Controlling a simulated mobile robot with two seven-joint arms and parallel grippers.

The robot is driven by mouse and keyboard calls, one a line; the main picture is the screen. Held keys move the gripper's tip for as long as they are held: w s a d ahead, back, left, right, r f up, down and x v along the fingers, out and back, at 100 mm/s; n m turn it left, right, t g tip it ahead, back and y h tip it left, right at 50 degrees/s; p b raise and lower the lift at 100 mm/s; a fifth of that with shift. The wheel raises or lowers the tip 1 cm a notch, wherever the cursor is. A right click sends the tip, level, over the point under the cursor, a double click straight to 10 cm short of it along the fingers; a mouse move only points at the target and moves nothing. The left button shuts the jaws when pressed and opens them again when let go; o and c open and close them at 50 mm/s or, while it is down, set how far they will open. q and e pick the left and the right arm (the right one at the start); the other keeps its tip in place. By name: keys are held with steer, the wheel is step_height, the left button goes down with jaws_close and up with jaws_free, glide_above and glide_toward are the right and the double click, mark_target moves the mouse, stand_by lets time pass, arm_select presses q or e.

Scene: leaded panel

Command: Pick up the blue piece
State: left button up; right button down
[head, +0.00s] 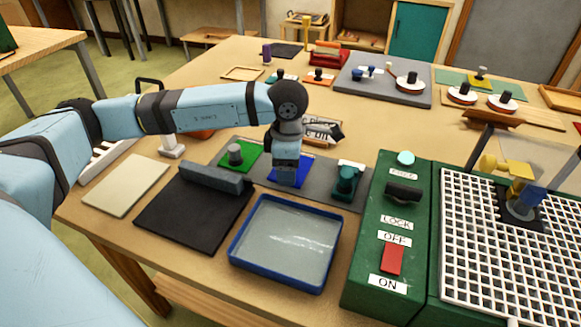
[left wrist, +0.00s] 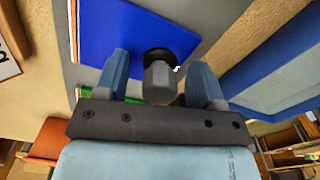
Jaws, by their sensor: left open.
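The blue piece (head: 304,170) is a flat blue square on a grey strip (head: 325,184) in the middle of the table. In the left wrist view the blue piece (left wrist: 125,32) fills the top middle, with a grey knob (left wrist: 158,82) on a black round base over its edge. My left gripper (head: 286,184) is right over the blue piece and hides part of it in the head view. Its fingers (left wrist: 162,82) are open, one on each side of the knob, with gaps visible. I cannot tell how high the fingertips are. My right gripper is not in view.
A green piece with a grey knob (head: 235,155) lies left of the blue one; a dark green tool (head: 347,182) stands right. A blue-rimmed tray (head: 236,262) and black mat (head: 180,225) lie in front. A green switch box (head: 365,270) and white grid (head: 470,262) stand right.

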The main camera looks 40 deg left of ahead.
arm_select(q)
steer(key=c, duration=1)
steer(key=shift+o, duration=0.2)
steer(key=shift+r, duration=0.1)
step_height(320, 180, up, 20)
steer(key=p, duration=0.1)
steer(key=shift+p, duration=0.3)
steer(key=o, duration=0.3)
steer(key=c, duration=0.3)
